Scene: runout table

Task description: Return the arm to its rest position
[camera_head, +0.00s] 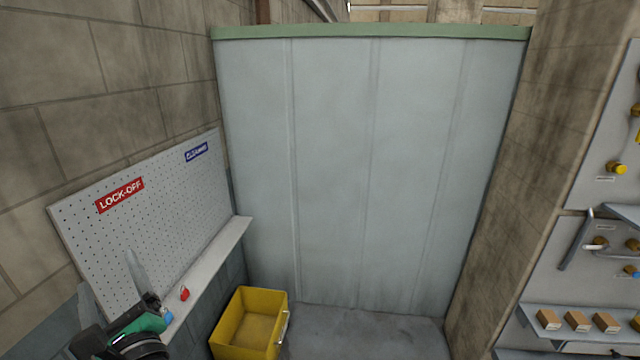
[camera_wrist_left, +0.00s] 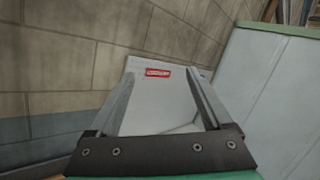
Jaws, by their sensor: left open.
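My left gripper (camera_head: 108,278) is at the lower left of the head view, in front of the white pegboard with the red lock-off sign (camera_head: 120,195). In the left wrist view my left gripper (camera_wrist_left: 164,80) has its two grey fingers spread wide, with nothing between them. The pegboard (camera_wrist_left: 165,95) stands beyond the fingers in that view. A red padlock-like item (camera_head: 184,293) lies on the ledge (camera_head: 215,262) below the pegboard, right of the gripper. My right gripper is not in the head view.
A yellow bin (camera_head: 228,322) stands on the floor right of the ledge. A grey panel wall (camera_head: 370,170) closes the back. At the right, shelves (camera_head: 560,312) hold several small boxes. The floor (camera_head: 365,335) between bin and right wall is clear.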

